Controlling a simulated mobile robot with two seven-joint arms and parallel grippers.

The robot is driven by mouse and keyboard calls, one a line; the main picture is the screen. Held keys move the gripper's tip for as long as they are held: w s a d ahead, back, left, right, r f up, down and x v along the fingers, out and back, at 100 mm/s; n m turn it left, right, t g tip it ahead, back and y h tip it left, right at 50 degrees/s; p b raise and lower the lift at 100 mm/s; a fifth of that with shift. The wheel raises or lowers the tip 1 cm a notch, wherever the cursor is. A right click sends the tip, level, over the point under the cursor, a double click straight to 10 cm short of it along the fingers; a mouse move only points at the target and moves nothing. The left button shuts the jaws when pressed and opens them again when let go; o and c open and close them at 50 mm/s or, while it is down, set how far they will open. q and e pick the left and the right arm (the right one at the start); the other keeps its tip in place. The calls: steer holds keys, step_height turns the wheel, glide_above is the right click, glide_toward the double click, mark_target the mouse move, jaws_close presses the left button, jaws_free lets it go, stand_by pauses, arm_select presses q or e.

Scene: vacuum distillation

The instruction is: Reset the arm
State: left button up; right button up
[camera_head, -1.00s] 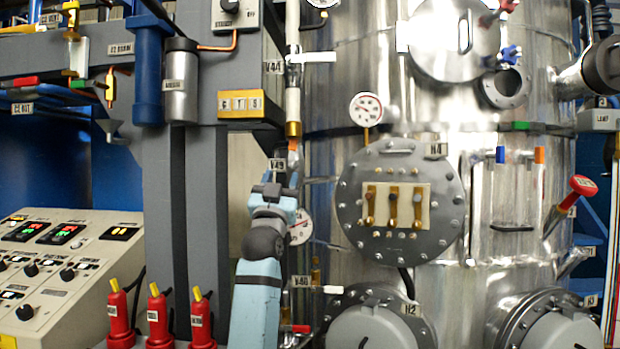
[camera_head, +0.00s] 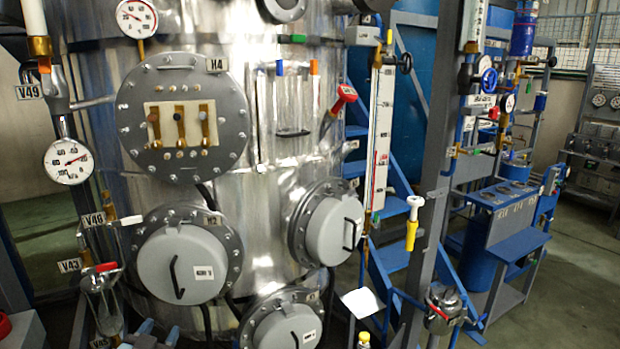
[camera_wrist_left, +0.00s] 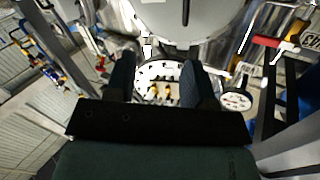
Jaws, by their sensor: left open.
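My left gripper (camera_wrist_left: 160,78) shows in the left wrist view with its two dark fingers apart and nothing between them. In the head view only a small dark and light-blue part of my left arm (camera_head: 147,338) shows at the bottom left edge, in front of the steel vessel (camera_head: 265,190). The gripper is apart from the round H4 flange (camera_head: 180,166), which shows beyond the fingers in the wrist view. My right gripper is not in view.
Grey round hatches (camera_head: 182,265) stick out of the vessel's lower part. A valve with a red handle (camera_head: 101,268) and a gauge (camera_head: 68,161) stand at the left. Blue stairs (camera_head: 392,258) and a grey post rise at the right. Open floor (camera_head: 580,270) lies at the far right.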

arm_select(q)
steer(key=s+d+f+g+h+p, duration=0.1)
steer(key=s+d+f+g, duration=0.1)
steer(key=s+f, duration=0.4)
steer(key=s+d+f+g+p, duration=0.1)
steer(key=s+d+f, duration=0.4)
steer(key=s, duration=0.7)
steer(key=s+d+f+g+h+p, duration=0.1)
steer(key=s+d+f+g, duration=0.2)
steer(key=s+f, duration=0.5)
steer(key=shift+s+d+g+h, duration=0.3)
steer(key=shift+s+d+g, duration=0.1)
steer(key=shift+s+d, duration=0.3)
